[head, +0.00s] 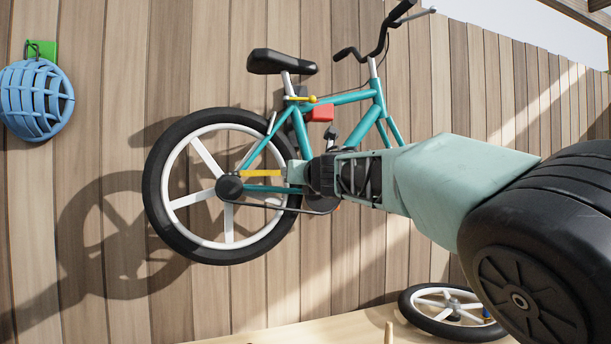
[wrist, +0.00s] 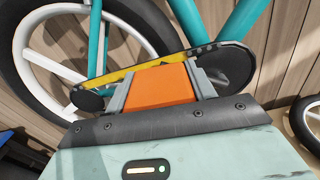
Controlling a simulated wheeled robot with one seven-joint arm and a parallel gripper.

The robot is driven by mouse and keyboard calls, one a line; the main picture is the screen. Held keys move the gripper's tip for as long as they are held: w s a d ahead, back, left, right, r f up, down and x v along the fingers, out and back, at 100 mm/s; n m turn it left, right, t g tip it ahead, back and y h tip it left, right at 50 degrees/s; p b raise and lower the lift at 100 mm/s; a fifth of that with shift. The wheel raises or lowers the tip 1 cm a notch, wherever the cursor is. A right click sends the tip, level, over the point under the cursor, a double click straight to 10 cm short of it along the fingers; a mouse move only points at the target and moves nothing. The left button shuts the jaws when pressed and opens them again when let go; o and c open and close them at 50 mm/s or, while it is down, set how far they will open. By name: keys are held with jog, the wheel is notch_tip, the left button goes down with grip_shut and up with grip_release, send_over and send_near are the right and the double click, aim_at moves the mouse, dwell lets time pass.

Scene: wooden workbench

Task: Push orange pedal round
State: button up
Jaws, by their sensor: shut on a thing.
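The orange pedal (wrist: 160,85) fills the space between the two grey fingers of my gripper (wrist: 158,82) in the wrist view. The fingers are closed on its two sides. Beyond it in that view are the dark round chainring (wrist: 228,68) and the yellow chain guard (wrist: 125,75). In the head view my gripper (head: 299,173) is at the lower middle of the teal bicycle (head: 296,125), and the pedal is largely or wholly hidden behind my arm there. The crank is hidden too.
The rear wheel (head: 166,163) with white spokes is left of my gripper. A loose wheel (head: 412,306) lies on the bench (head: 350,328) below. A wooden peg (head: 388,333) stands near it. A blue helmet (head: 35,99) hangs on the plank wall at far left.

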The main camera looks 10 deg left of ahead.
jog(key=shift+s+a+f+n, duration=0.15)
jog(key=shift+a+f+n, duration=0.05)
jog(key=shift+f+n, duration=0.2)
jog(key=o, duration=1.4)
jog(key=shift+s+b, duration=0.1)
jog(key=shift+b, duration=0.3)
jog(key=b+v, duration=1.1)
jog(key=v, duration=0.6)
jog(key=shift+d, duration=0.2)
